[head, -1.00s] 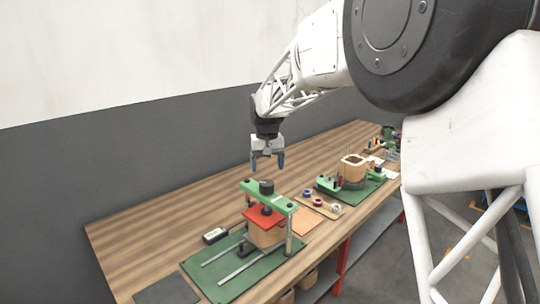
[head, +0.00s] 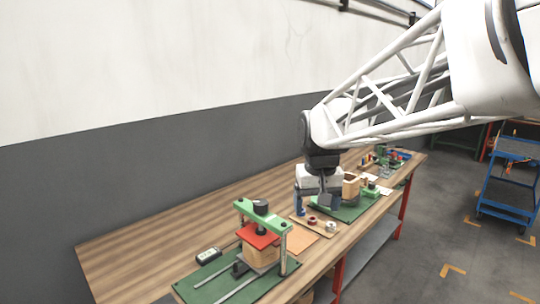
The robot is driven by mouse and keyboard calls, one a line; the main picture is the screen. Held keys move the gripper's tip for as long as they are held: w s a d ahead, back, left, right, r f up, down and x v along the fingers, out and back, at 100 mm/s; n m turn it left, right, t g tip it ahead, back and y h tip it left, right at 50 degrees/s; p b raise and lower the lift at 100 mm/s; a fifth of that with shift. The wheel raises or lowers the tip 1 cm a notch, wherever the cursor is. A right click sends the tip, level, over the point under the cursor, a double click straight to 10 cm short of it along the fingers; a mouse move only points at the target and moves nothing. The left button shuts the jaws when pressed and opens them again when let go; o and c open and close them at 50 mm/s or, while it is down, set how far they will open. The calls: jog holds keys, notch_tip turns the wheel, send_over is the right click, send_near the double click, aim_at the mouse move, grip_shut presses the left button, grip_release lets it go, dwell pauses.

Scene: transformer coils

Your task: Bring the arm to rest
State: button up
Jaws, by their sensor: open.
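My gripper (head: 312,203) hangs pointing down over the middle of the bench, in front of the second green fixture in this view. Its blue-tipped jaws are open and I see nothing between them. The white lattice arm reaches in from the upper right. The wooden bench (head: 150,245) runs from the lower left to the back right. How far the fingertips are above the bench is hard to tell.
A green press (head: 266,215) with a red plate over a wooden block stands at the near left. A second green fixture (head: 352,210) is partly hidden by my gripper. A blue cart (head: 508,192) stands at the right. The left rear bench is clear.

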jog(key=s+d+f, duration=0.2)
jog(key=s, duration=0.6)
jog(key=s+d+f+m+t, duration=0.1)
jog(key=s+d+f, duration=0.1)
jog(key=s, duration=0.7)
jog(key=s+d+f, duration=0.2)
jog(key=s+d, duration=0.1)
jog(key=s, duration=0.5)
jog(key=shift+s+d+f, duration=0.35)
jog(key=shift+s, duration=0.05)
jog(key=shift+w+r, duration=0.1)
jog(key=shift+w, duration=0.05)
jog(key=w+a+r, duration=0.1)
jog(key=w+r, duration=0.1)
jog(key=w, duration=0.4)
jog(key=w+a+r, duration=0.2)
jog(key=w+r, duration=0.1)
jog(key=w, duration=0.3)
jog(key=m+g, duration=0.2)
send_over(261, 202)
notch_tip(261, 202, down, 4)
jog(key=shift+s+d+r, duration=0.1)
jog(key=shift+w+a+f, duration=0.2)
jog(key=shift+f, duration=0.1)
